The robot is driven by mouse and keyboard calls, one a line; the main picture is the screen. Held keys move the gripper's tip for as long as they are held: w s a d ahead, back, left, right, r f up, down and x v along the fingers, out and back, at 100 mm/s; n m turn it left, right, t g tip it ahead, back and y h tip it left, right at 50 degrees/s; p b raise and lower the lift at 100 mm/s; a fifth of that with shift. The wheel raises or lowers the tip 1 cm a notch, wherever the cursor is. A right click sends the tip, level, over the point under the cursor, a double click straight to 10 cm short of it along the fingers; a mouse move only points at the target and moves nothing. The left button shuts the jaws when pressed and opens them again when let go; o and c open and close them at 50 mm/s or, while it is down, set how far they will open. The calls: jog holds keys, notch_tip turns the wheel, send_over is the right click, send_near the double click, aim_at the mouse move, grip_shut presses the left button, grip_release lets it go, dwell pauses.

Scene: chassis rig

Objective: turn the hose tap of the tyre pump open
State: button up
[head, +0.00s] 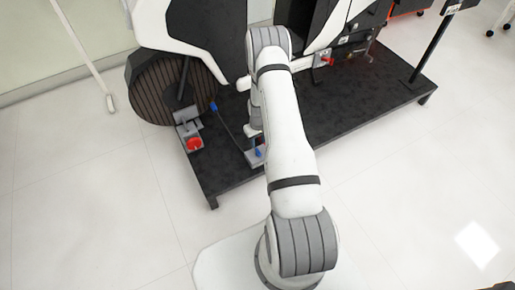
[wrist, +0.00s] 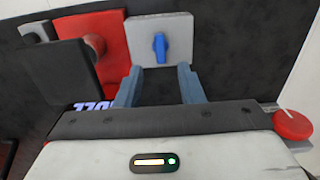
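The hose tap's blue handle (wrist: 160,46) stands upright in the wrist view on a light grey plate (wrist: 184,28). My gripper (wrist: 160,70) is open, with its two blue-grey fingers apart. The fingertips are at the plate's lower edge in the picture, below the handle and to either side of it, with nothing held between them. I cannot tell whether they touch anything. In the head view, a blue handle (head: 258,153) on a small grey plate shows beside my arm, which hides most of my gripper.
In the wrist view, a red panel (wrist: 108,30) with a round red knob (wrist: 95,45) and a dark block (wrist: 62,75) are left of the tap. A red disc (wrist: 293,125) is at right. The head view shows a red button (head: 194,144) on the black platform (head: 225,175).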

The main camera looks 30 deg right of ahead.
aim_at(258, 151)
notch_tip(258, 151, down, 7)
jog(key=shift+r+b, duration=0.1)
jog(key=shift+b, duration=0.75)
jog(key=shift+c, duration=0.5)
